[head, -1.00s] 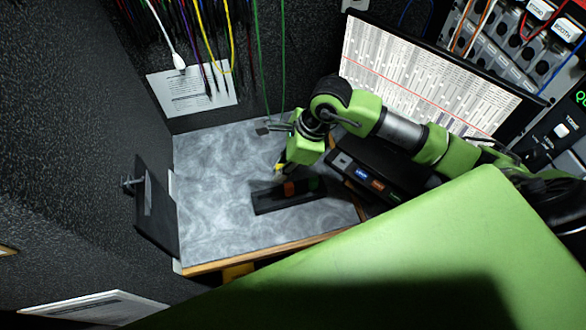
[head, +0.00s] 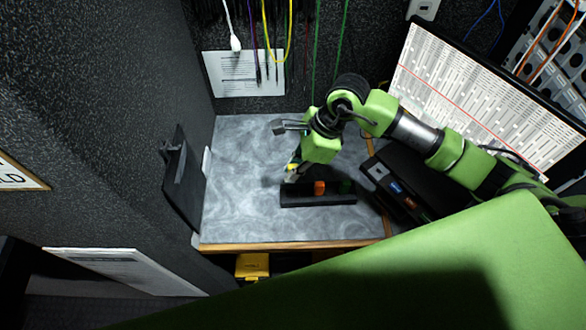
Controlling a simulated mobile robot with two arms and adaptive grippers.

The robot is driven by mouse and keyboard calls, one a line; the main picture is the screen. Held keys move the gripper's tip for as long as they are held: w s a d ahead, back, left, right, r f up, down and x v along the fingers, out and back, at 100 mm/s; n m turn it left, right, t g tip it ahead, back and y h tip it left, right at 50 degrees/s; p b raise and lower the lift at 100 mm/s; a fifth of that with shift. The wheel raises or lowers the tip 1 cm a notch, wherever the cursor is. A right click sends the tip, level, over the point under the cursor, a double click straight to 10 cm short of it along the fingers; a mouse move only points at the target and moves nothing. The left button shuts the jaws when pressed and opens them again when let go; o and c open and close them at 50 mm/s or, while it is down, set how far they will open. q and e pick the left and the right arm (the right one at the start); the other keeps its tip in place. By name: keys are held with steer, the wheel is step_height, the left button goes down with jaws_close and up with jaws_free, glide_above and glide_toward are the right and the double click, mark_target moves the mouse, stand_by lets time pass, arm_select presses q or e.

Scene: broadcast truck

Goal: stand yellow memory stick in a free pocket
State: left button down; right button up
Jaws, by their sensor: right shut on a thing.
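My right gripper (head: 292,176) points down at the left end of a black pocketed holder (head: 318,199) on the grey desktop. It is shut on the yellow memory stick (head: 292,166), of which only a small yellow part shows between the fingers. An orange stick (head: 319,187) stands in the holder right of the gripper, and a dark green one (head: 345,186) stands towards its right end. The left pockets are hidden by the fingers. I cannot tell whether the yellow stick touches the holder. My left gripper is not in view.
A black device (head: 385,183) with blue and orange parts on its front stands right of the holder, below the tilted monitor (head: 470,90). Cables (head: 291,35) hang at the back. A black panel (head: 183,180) stands at the desk's left edge. The desktop's left part (head: 235,195) is clear.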

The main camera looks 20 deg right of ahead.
step_height(320, 180, down, 3)
steer(key=shift+b, duration=1.15)
steer(key=shift+f+b, duration=1.15)
steer(key=shift+f, duration=0.1)
steer(key=shift+b, duration=0.7)
steer(key=shift+f+b, duration=0.95)
steer(key=shift+b, duration=0.05)
steer(key=shift+f, duration=0.1)
